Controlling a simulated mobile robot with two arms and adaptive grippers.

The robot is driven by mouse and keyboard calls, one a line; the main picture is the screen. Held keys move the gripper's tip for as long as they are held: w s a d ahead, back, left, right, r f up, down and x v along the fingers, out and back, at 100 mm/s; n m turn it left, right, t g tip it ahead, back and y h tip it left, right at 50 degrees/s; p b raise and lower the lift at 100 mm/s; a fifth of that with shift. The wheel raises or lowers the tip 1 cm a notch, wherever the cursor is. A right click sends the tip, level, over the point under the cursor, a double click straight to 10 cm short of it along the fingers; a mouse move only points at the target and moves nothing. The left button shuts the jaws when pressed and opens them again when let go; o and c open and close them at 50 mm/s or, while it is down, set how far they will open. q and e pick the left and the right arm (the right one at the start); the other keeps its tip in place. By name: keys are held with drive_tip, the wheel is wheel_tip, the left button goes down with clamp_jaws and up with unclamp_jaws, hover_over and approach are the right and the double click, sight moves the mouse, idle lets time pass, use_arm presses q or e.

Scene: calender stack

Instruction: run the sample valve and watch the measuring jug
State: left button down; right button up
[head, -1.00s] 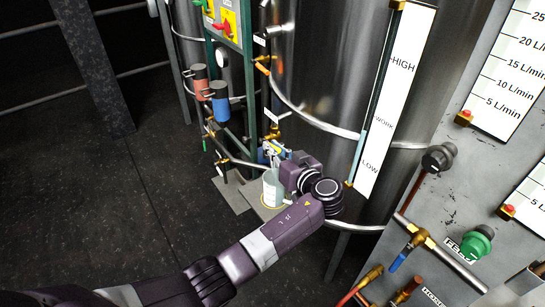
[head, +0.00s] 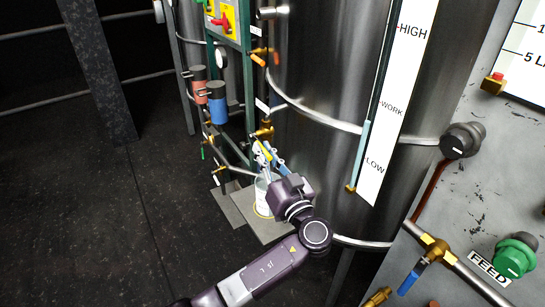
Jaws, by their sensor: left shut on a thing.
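The measuring jug (head: 261,197), a small pale see-through vessel, stands upright on a grey plate (head: 240,214) at the foot of the big steel tank. My left gripper (head: 264,152) is just above the jug, shut on a small yellow handle, which looks like the sample valve's lever. The fingers hide most of the handle and the valve body. My left wrist covers the jug's right side. The liquid level in the jug is too small to read. My right gripper is not in view.
The steel tank (head: 318,75) has a level gauge marked HIGH, WORK and LOW (head: 392,105). Red and blue canisters (head: 217,103) hang left of the valve. A grey panel with a green FEED knob (head: 514,256) stands at right. Dark floor is clear at left.

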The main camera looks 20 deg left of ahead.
use_arm(q)
drive_tip(key=shift+f, duration=0.15)
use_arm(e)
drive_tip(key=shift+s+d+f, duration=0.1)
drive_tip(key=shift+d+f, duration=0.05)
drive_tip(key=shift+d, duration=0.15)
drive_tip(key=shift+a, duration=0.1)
use_arm(q)
drive_tip(key=c, duration=2)
unclamp_jaws()
drive_tip(key=shift+o, duration=0.2)
drive_tip(key=shift+s+d, duration=0.15)
drive_tip(key=v, duration=1.1)
drive_tip(key=shift+s+d, duration=0.2)
drive_tip(key=shift+s, duration=0.1)
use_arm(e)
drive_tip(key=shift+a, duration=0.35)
use_arm(q)
drive_tip(key=shift+f, duration=0.1)
